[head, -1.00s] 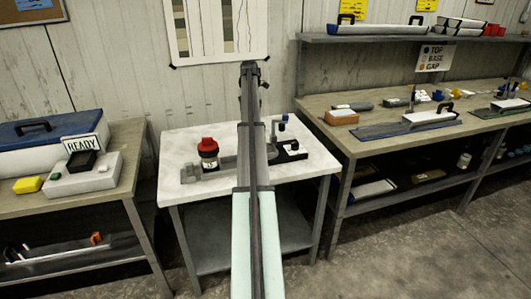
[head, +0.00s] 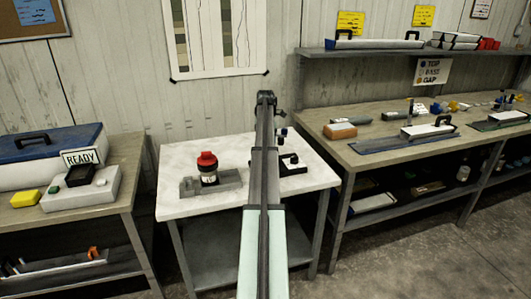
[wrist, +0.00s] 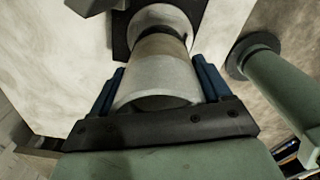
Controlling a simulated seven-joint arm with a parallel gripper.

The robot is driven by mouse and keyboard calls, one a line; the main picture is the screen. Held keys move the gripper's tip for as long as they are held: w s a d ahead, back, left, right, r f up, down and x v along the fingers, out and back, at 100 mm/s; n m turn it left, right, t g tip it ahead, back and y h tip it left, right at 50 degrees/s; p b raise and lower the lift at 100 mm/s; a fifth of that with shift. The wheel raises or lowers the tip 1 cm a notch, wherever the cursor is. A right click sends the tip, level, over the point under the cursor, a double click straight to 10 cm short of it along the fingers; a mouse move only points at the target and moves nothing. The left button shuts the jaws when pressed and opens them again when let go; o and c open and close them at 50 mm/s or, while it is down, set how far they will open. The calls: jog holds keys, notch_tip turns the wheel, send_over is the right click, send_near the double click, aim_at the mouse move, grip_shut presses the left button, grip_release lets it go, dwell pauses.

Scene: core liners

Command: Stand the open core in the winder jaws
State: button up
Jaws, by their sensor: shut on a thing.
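My gripper (wrist: 160,88), with blue fingers, is shut on the open core (wrist: 150,82), a pale grey cylinder with a brownish band. Its near end is open and dark inside. Its far end is by a black part (wrist: 120,42) over the pale table top; I cannot tell whether they touch. In the head view my arm hides the gripper and core. A black fixture (head: 293,168) with a pale part, which may be the winder jaws, shows just right of my arm on the white table (head: 225,205).
A red-capped bottle (head: 208,169) stands in a grey holder (head: 228,180) left of my arm. A bench with a READY sign (head: 82,157) is at left. A long bench (head: 375,157) with trays and tools is at right.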

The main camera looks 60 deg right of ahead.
jog(key=shift+f, duration=2.1)
jog(key=shift+f, duration=0.15)
jog(key=o, duration=1.4)
notch_tip(320, 180, up, 12)
jog(key=shift+r, duration=0.15)
